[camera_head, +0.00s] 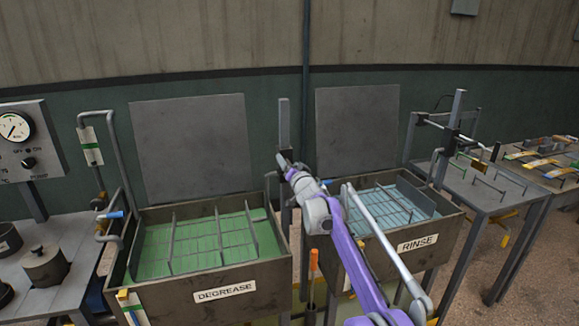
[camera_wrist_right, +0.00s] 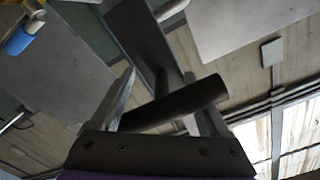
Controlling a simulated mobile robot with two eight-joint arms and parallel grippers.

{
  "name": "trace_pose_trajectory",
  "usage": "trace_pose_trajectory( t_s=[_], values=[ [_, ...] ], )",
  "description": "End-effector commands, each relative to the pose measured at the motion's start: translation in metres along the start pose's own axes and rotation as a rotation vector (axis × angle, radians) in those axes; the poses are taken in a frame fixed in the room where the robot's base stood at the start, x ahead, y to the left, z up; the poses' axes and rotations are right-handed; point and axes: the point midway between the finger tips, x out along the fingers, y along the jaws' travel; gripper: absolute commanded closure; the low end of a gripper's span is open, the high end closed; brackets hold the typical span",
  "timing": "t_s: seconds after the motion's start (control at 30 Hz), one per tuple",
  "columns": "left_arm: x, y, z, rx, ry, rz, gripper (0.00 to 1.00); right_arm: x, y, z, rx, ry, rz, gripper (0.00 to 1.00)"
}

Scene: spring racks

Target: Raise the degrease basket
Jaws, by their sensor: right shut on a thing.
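The degrease basket (camera_head: 211,239) is a grey wire frame in the green liquid of the tank labelled DEGREASE (camera_head: 224,291), left of centre in the head view; its rails show at and above the liquid. My right gripper (camera_head: 284,163) is at the grey upright post (camera_head: 284,115) behind the tank's right corner. In the wrist view my right gripper (camera_wrist_right: 165,100) is shut on a dark round handle (camera_wrist_right: 180,104), which lies across between the fingers. In the head view the gripper mostly hides this handle. My left gripper is not in view.
The tank labelled RINSE (camera_head: 417,243), with blue liquid and another wire basket (camera_head: 390,209), stands to the right, partly behind my right arm. A grey table (camera_head: 490,198) is beyond it. A gauge panel (camera_head: 22,140) and a pot (camera_head: 45,266) are at the left.

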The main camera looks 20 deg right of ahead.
Motion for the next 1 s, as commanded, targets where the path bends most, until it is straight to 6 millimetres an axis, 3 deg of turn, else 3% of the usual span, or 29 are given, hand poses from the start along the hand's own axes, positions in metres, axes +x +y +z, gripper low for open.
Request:
trace_pose_trajectory(
  t_s=[0.13, 0.17, 0.23, 0.77, 1.0],
  values=[
    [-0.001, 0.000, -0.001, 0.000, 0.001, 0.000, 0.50, -0.001, -0.003, -0.007, -0.014, 0.005, -0.007, 1.00],
    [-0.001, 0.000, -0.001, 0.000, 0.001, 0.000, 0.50, -0.001, -0.003, -0.007, -0.014, 0.005, -0.007, 0.18],
    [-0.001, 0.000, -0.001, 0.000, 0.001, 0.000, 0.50, -0.001, -0.003, -0.008, -0.013, 0.005, -0.007, 0.05],
    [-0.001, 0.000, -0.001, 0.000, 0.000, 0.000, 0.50, -0.002, -0.001, -0.006, -0.007, 0.005, -0.003, 0.03],
    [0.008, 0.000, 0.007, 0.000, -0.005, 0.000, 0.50, -0.021, 0.000, -0.004, -0.007, 0.003, -0.003, 0.03]
  ],
)
